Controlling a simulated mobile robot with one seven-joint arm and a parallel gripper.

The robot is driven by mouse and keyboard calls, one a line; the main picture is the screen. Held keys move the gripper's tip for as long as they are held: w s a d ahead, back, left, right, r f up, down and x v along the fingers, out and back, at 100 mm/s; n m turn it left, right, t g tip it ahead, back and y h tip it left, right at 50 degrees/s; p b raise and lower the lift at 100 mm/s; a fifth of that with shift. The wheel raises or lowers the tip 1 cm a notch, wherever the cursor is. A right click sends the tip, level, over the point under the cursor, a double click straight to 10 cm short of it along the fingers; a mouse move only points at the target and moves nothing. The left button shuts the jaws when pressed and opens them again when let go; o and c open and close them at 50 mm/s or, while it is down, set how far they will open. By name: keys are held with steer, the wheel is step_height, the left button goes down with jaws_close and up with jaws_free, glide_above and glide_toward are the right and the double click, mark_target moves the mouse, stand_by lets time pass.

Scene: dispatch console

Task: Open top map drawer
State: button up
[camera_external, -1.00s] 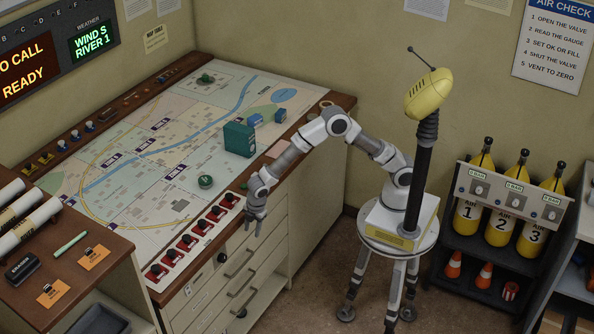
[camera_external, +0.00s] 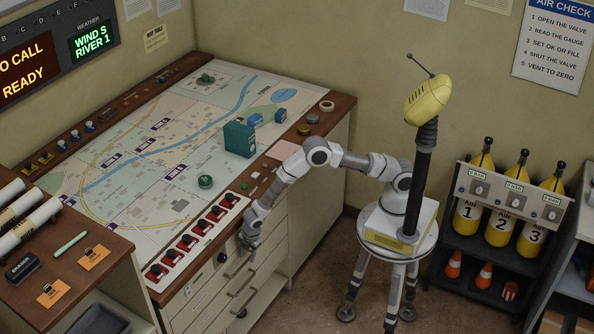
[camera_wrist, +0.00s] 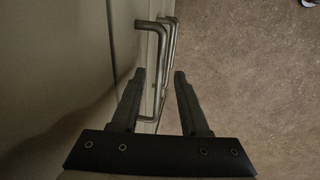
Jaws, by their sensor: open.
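The map cabinet's pale drawer fronts (camera_external: 205,290) face the room below the map table, and they look closed. The top drawer's bar handle (camera_external: 237,268) is just below and left of my gripper (camera_external: 248,254). In the wrist view, several metal bar handles line up one behind another. The nearest handle (camera_wrist: 158,75) shows between the two fingers of my gripper (camera_wrist: 158,72). The fingers are apart, one on each side of the bar in the picture. I cannot tell whether either finger touches it.
The map table top (camera_external: 150,170) carries a row of red switches (camera_external: 197,235) along its front edge, close above my gripper. A dark round knob (camera_external: 221,257) is on the cabinet front. A desk (camera_external: 110,270) stands at the left. The brown floor (camera_external: 300,295) in front is clear.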

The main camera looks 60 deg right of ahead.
steer(key=shift+w+f, duration=0.15)
steer(key=shift+f, duration=0.7)
steer(key=shift+c, duration=0.3)
jaws_close()
stand_by(0.6)
